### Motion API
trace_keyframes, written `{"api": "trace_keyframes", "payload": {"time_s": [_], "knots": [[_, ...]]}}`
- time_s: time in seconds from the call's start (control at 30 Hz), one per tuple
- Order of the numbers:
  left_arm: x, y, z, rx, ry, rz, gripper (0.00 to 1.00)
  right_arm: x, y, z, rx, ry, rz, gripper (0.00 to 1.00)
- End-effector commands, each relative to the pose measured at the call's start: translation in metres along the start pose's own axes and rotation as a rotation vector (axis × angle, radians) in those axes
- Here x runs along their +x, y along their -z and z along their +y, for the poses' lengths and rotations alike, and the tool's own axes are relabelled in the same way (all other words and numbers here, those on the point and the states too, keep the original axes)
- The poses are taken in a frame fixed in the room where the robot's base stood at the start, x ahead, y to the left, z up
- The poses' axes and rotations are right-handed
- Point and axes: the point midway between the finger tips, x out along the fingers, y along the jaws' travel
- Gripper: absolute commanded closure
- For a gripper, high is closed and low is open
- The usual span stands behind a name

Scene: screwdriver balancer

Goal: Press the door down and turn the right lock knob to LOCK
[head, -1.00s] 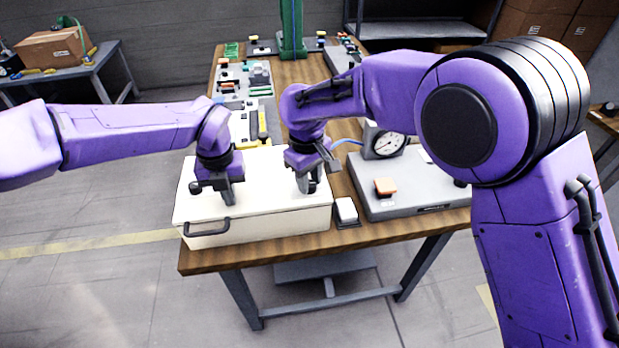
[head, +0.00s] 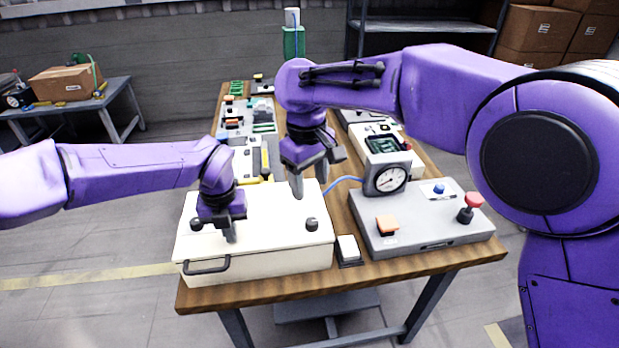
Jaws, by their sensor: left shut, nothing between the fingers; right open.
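The door is the cream lid (head: 265,215) of a box at the front left of the wooden table, and it lies flat. A dark handle (head: 206,266) is on the box's front face. The right lock knob (head: 311,224) is a dark round knob near the lid's right front; its setting is too small to read. The left knob (head: 196,224) is near the lid's left front. My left gripper (head: 231,238) is shut and empty, its tips at the lid between the knobs. My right gripper (head: 297,194) is open and empty, above and behind the right knob, apart from it.
A grey panel (head: 415,238) with a gauge (head: 390,179), an orange button (head: 387,224) and a red button (head: 472,201) stands to the right. A small white-topped switch (head: 348,247) sits between box and panel. Other devices fill the table behind.

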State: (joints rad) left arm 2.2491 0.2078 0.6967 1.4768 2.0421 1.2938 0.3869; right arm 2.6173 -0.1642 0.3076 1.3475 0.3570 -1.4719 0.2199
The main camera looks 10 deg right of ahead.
Motion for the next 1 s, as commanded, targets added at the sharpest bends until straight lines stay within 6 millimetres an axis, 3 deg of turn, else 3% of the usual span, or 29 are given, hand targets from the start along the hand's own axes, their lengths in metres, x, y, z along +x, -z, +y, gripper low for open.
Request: {"api": "trace_keyframes", "payload": {"time_s": [0.43,1.0], "knots": [[-0.001,0.002,0.0,0.0,-0.003,0.008,1.0,-0.009,0.0,0.0,0.0,0.0,-0.001,0.42],[-0.07,0.001,0.0,0.0,0.0,0.003,1.0,-0.061,-0.001,0.003,0.0,0.0,-0.001,0.42]]}}
